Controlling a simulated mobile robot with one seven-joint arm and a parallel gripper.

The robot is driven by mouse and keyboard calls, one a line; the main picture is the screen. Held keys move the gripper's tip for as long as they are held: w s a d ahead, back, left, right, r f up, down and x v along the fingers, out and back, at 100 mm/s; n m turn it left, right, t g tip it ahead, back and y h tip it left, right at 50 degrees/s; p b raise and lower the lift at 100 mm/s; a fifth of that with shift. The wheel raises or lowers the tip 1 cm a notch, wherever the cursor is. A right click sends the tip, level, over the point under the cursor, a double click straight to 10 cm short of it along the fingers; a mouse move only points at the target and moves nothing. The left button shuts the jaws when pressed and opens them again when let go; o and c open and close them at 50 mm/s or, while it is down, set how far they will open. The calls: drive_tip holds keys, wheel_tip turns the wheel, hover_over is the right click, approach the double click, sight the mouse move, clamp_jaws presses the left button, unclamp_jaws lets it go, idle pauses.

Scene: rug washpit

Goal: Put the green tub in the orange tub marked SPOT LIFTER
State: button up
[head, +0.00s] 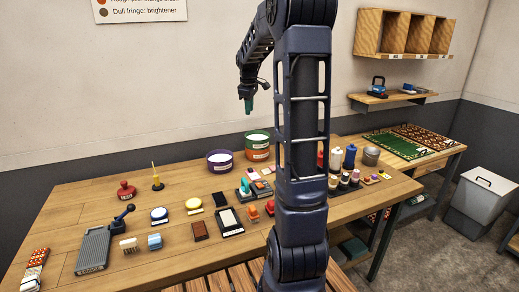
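A green tub (258,136) with a white top shows at the back of the table. An orange tub (258,154) with a pale label shows directly below it in the picture. Their outlines overlap, and I cannot tell whether the green tub sits in, on or behind the orange one. The label is too small to read. My gripper (248,104) hangs pointing down, well above the tubs and a little left of them. A small green-teal shape shows at its tip. I cannot tell whether this is its fingers or a held thing.
A purple tub (220,161) stands just left of the orange one. Brushes, pads and stamps lie over the wooden table (90,205). Bottles (350,156) and a metal pot (371,156) stand to the right. My arm hides part of the table's middle.

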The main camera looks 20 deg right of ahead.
drive_tip(key=s+a+r+m, duration=0.3)
drive_tip(key=s+a, duration=0.2)
drive_tip(key=s, duration=0.6)
drive_tip(key=s+a+f+m+t, duration=0.1)
drive_tip(key=s+m, duration=0.1)
drive_tip(key=s, duration=0.6)
drive_tip(key=s+a+f+m, duration=0.2)
drive_tip(key=s, duration=0.6)
drive_tip(key=s+a+f+m+t, duration=0.1)
drive_tip(key=s+a+m, duration=0.1)
drive_tip(key=s, duration=0.7)
drive_tip(key=shift+a+f+m+t+y, duration=0.2)
drive_tip(key=shift+f+m+t+y, duration=0.1)
drive_tip(key=shift+m+y, duration=0.1)
